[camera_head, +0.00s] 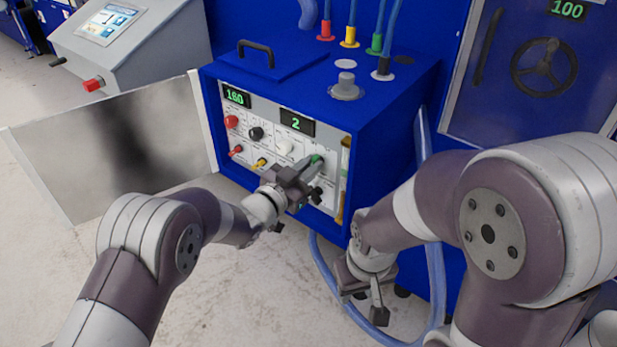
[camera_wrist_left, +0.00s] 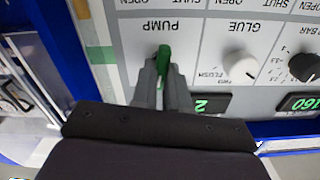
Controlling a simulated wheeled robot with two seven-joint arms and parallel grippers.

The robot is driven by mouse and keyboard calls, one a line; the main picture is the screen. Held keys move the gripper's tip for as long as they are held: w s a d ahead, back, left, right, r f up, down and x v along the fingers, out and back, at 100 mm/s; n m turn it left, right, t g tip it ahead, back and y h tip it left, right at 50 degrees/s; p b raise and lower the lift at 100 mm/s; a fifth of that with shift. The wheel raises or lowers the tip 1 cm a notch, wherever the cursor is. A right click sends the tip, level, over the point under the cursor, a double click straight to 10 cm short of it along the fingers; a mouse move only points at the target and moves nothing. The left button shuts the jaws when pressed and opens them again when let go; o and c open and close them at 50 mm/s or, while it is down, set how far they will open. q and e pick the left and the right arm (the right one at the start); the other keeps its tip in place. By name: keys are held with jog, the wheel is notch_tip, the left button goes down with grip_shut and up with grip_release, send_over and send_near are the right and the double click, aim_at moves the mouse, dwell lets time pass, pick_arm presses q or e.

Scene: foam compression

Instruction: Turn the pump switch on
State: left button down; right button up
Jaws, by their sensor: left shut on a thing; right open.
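The pump switch (camera_head: 317,158) is a small green lever on the grey control panel (camera_head: 262,172) of the blue machine. In the left wrist view the green switch (camera_wrist_left: 164,56) sits below the upside-down word PUMP. My left gripper (camera_head: 309,165) is at the panel's right side, its two fingers closed on the green switch. The fingers (camera_wrist_left: 163,76) hide part of the switch, and I cannot tell its on or off position. My right gripper (camera_head: 364,298) is open and empty, low in front of the machine, away from the panel.
A white glue knob (camera_wrist_left: 240,67) sits beside the switch. Displays read 160 (camera_head: 236,96) and 2 (camera_head: 297,122). Red (camera_head: 231,121) and black (camera_head: 256,133) knobs are further left. A metal door (camera_head: 112,150) stands open at left. A blue hose (camera_head: 330,285) lies near my right gripper.

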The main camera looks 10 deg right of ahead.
pick_arm(q)
jog(key=shift+s+f+m+b, duration=0.1)
jog(key=shift+m+b, duration=1.7)
jog(key=shift+m, duration=0.1)
jog(key=c, duration=1.1)
grip_release()
jog(key=shift+c, duration=0.2)
jog(key=v, duration=1.2)
jog(key=shift+s+a+b, duration=0.25)
jog(key=shift+b, duration=0.2)
